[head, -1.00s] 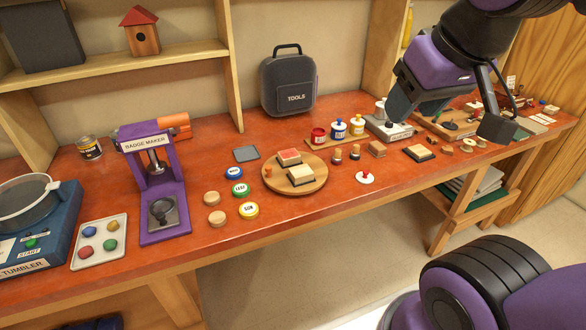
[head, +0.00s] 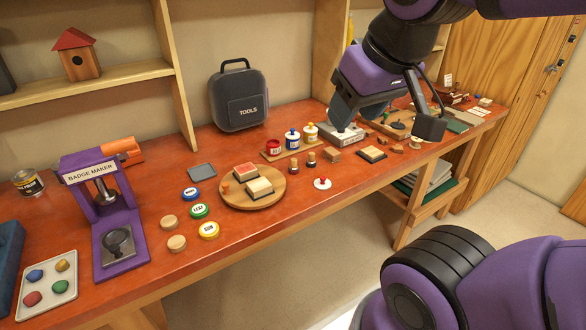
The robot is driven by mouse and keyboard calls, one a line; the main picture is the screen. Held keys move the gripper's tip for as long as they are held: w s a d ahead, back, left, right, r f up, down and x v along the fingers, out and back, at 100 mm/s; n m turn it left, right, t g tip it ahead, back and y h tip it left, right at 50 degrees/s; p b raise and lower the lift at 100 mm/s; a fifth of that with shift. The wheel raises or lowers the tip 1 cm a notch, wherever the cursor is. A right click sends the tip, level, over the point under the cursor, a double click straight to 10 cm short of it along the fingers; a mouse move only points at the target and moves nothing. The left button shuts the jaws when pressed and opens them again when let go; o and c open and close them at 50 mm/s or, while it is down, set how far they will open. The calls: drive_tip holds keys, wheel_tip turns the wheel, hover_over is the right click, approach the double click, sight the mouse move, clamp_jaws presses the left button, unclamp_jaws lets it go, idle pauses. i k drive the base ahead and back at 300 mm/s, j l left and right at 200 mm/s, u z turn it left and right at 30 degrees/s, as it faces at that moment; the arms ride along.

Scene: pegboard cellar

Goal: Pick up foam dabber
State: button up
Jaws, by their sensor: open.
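A small white disc with a red knob (head: 322,183) lies near the front edge of the orange-red bench and may be the foam dabber. Two small wooden pegs with dark parts (head: 294,166) stand just behind it, so I cannot tell for sure which is the dabber. My gripper (head: 387,122) is open and empty, with its two dark fingers spread. It hangs above the bench, to the right of and higher than the white disc, and hides part of the bench behind it.
A round board with two pads (head: 272,200) is left of the disc. Ink bottles (head: 293,139) stand behind, and a wooden block (head: 333,155) and stamp pad (head: 371,154) to the right. A badge maker (head: 121,242) and toolbox (head: 239,98) stand further left.

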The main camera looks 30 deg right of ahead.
sight(293, 168)
drive_tip(key=i+l+z, duration=0.25)
drive_tip(key=l, duration=0.25)
drive_tip(key=i+l+z, duration=0.2)
drive_tip(key=i+l, duration=0.25)
